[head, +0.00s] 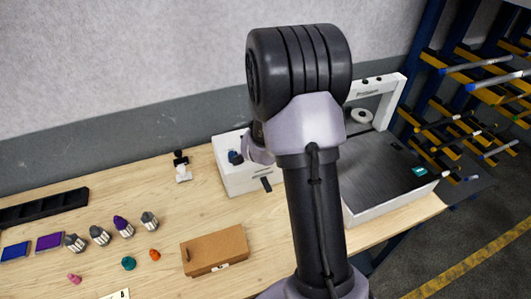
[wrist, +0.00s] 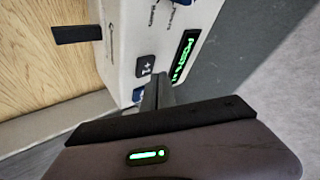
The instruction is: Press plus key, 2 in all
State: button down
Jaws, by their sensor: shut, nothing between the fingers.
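A white box-shaped machine (wrist: 128,25) fills the upper middle of the wrist view; it also shows in the head view (head: 236,180), partly behind my arm. On its face is a dark key marked "+1" (wrist: 145,66), the plus key. Beside that key is a lit display (wrist: 185,57) with green characters, partly legible. My gripper (wrist: 158,82) is shut and empty. Its fingertips are close to the plus key, on its lower right side in the wrist view; I cannot tell whether they touch the machine. The fingers partly cover a blue key (wrist: 138,95).
A black lever (wrist: 78,34) sticks out from the machine's side. On the wooden table (head: 190,215) stand a brown box (head: 215,250), several dark-topped stamps (head: 100,235), ink pads (head: 48,241) and a black tray (head: 45,207). A white-framed machine (head: 385,170) stands at right.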

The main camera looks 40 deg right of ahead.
jog(key=shift+f, duration=0.1)
dwell(0.3)
jog(key=shift+f+b, duration=0.35)
jog(key=shift+b, duration=0.2)
jog(key=shift+f+b, duration=0.4)
jog(key=shift+b, duration=0.1)
dwell(0.4)
dwell(0.3)
jog(key=shift+r+p, duration=0.6)
jog(key=shift+r, duration=0.25)
notch_tip(320, 180, up, 5)
jog(key=p, duration=0.4)
jog(key=shift+r, duration=0.1)
